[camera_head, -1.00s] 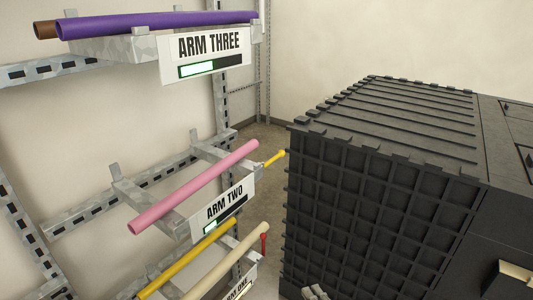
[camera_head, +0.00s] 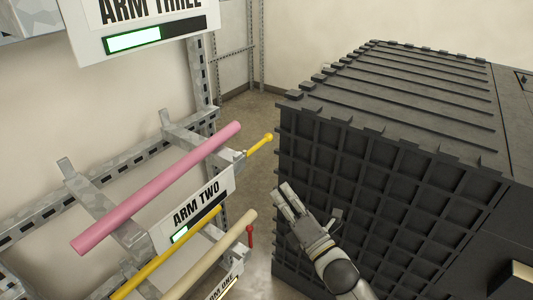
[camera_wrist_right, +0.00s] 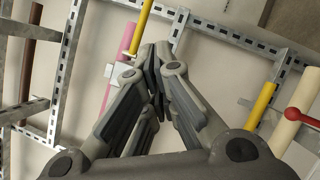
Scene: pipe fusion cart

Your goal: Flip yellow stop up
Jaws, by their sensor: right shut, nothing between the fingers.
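The yellow stop (camera_head: 260,144) is a short yellow rod with a rounded end. It sticks out from the end of the rack arm marked ARM TWO (camera_head: 196,205), slanting up to the right toward the dark cart. In the right wrist view, a yellow rod (camera_wrist_right: 142,26) that looks like this stop shows just beyond the fingers. My right gripper (camera_head: 287,196) is below and right of the stop, apart from it in the head view. It is shut and empty, and its fingers (camera_wrist_right: 160,58) meet in the wrist view. My left gripper is out of view.
A pink pipe (camera_head: 155,188) lies on the ARM TWO level. Lower down are a yellow pipe (camera_head: 165,255), a cream pipe (camera_head: 210,255) and a red stop (camera_head: 250,236). The black ribbed cart (camera_head: 350,170) stands close on the right. A narrow gap separates rack and cart.

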